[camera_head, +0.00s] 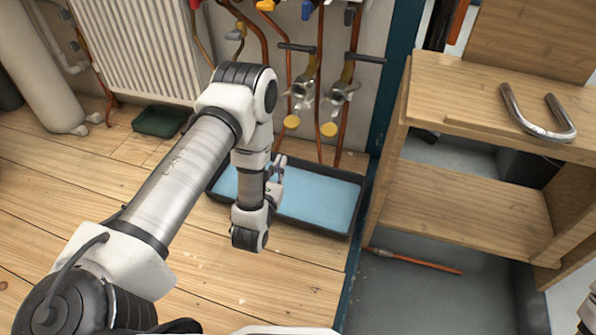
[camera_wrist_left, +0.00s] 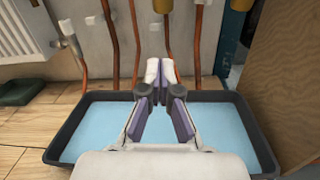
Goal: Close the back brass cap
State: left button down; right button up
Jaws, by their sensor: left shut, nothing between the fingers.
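Two round brass caps hang below the metal valve fittings on the wall pipes, the left one (camera_head: 291,121) and the right one (camera_head: 329,129). I cannot tell which is the back one. In the left wrist view, the lower ends of a left brass piece (camera_wrist_left: 163,5) and a right brass piece (camera_wrist_left: 241,4) show at the top edge. My left gripper (camera_head: 279,163) is below the caps, over the tray, and apart from them. In the left wrist view its fingertips (camera_wrist_left: 160,70) are together with nothing between them. My right gripper is not in view.
A black tray with a light blue bottom (camera_head: 318,205) lies on the floor under the pipes. Copper pipes (camera_head: 319,60) run down the wall. A radiator (camera_head: 135,45) is at left. A wooden shelf unit (camera_head: 465,205) stands at right, with a bent metal pipe (camera_head: 540,128) on top.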

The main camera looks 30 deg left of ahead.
aim_at(293, 122)
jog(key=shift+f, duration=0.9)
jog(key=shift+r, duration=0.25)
pick_arm(q)
jog(key=f+x, duration=0.2)
jog(key=x, duration=0.7)
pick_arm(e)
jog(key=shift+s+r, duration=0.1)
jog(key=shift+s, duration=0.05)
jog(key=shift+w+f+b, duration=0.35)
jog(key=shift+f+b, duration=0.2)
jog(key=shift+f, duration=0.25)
pick_arm(q)
jog(key=r, duration=0.4)
jog(key=shift+s+d+r, duration=0.2)
jog(key=shift+d+r, duration=0.05)
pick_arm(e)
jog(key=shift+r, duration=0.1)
